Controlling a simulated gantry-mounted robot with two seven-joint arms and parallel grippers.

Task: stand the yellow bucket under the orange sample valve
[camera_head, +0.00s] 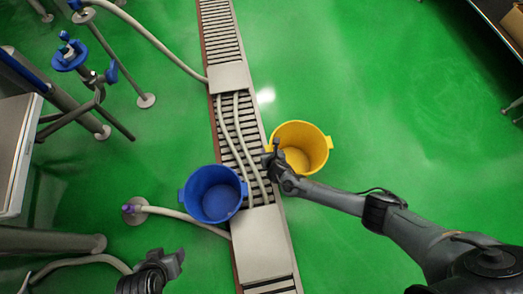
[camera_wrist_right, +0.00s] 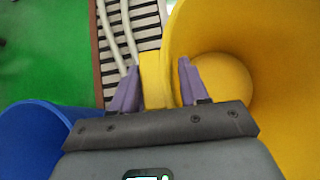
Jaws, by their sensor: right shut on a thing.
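The yellow bucket (camera_head: 318,142) is upright, open side up, at the right edge of the drain channel in the head view. I cannot tell whether its base touches the floor. My right gripper (camera_head: 271,158) is at the bucket's left side. In the right wrist view, its purple fingers (camera_wrist_right: 157,88) are on either side of the bucket's yellow side tab (camera_wrist_right: 152,68), shut on it. My left gripper (camera_head: 174,262) is low at the left of the head view, apart from both buckets; its jaw opening is unclear. I see no orange valve in either view.
Pale hoses (camera_head: 160,46) run into the channel. Pipe stands with blue valves (camera_head: 70,54) and a purple-ended pipe (camera_head: 130,208) are at left. The green floor (camera_head: 400,90) at right is clear.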

